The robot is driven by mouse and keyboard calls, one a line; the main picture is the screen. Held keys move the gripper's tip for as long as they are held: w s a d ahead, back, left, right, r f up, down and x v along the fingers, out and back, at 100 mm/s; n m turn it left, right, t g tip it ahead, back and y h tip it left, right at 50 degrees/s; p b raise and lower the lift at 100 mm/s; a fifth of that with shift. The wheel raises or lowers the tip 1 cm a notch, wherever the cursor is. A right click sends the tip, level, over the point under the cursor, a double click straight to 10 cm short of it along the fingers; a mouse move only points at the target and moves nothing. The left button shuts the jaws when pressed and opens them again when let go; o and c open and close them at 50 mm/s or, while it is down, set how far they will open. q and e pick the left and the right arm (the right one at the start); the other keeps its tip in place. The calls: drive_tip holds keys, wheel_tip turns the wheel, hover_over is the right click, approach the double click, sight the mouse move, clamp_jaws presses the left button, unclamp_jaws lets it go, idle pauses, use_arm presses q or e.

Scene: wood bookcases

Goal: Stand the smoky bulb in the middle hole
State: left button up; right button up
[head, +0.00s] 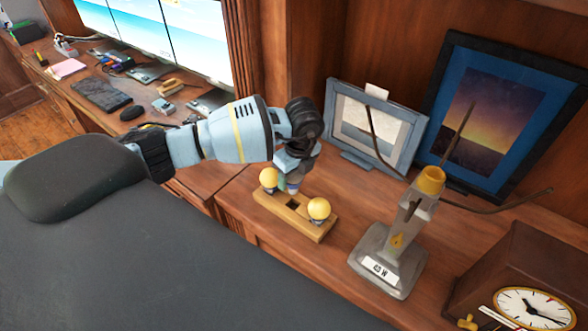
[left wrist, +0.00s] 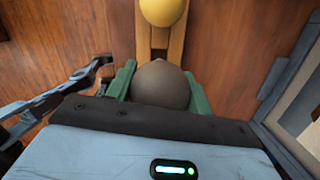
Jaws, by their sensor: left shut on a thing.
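The smoky bulb (left wrist: 162,84) is a dark grey, rounded bulb between the two green fingers of my left gripper (left wrist: 163,88) in the left wrist view. My left gripper (head: 293,180) is shut on it, above and just behind the middle of the wooden block (head: 318,235) in the head view. The block's dark middle hole (head: 292,205) is partly visible and empty. A yellow bulb (head: 269,178) stands at the block's left end and another yellow bulb (head: 319,208) at its right end. The block also shows in the left wrist view (left wrist: 145,36). My right gripper is not in view.
A grey lamp-like stand (head: 390,255) with thin curved arms stands right of the block. Two framed pictures (head: 375,133) (head: 500,110) lean behind. A wooden clock (head: 530,260) sits at the right front. The shelf around the block's left end is clear.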

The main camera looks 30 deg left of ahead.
sight(293, 194)
use_arm(q)
drive_tip(key=shift+f+b, duration=0.45)
drive_tip(key=shift+f, duration=2)
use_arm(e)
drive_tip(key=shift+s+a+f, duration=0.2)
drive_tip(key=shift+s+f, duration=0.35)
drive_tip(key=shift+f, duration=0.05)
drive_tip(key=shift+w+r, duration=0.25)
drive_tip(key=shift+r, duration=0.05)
use_arm(q)
drive_tip(key=shift+f, duration=1.5)
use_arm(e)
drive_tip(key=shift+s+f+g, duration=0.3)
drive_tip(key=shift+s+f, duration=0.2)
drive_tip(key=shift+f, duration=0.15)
use_arm(q)
drive_tip(key=o, duration=0.8)
drive_tip(key=shift+r, duration=0.1)
